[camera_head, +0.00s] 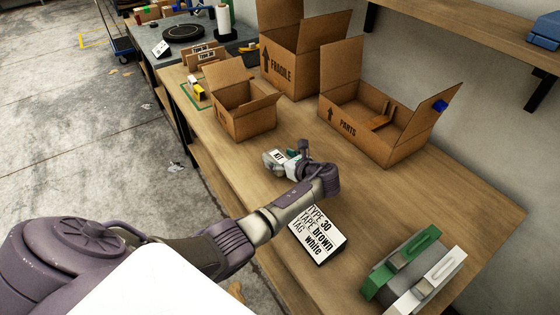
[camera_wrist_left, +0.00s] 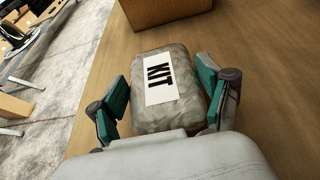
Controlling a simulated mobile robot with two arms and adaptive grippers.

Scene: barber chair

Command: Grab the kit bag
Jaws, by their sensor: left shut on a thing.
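The kit bag (camera_wrist_left: 176,112) is a grey, crinkled packet with a white label reading KIT. It lies on the wooden table and sits between the green-padded fingers of my left gripper (camera_wrist_left: 162,100). The fingers are shut on its two sides. In the head view the bag (camera_head: 270,159) shows only in part at the gripper (camera_head: 284,157), near the left edge of the table. My wrist hides the rest of it. My right gripper is not in view.
A small open box (camera_head: 246,125) stands just beyond the bag. A PARTS box (camera_head: 352,130) and a FRAGILE box (camera_head: 283,68) stand farther back. A sign (camera_head: 316,238) and tape dispensers (camera_head: 405,265) lie nearer. A shelf (camera_head: 470,25) juts from the wall.

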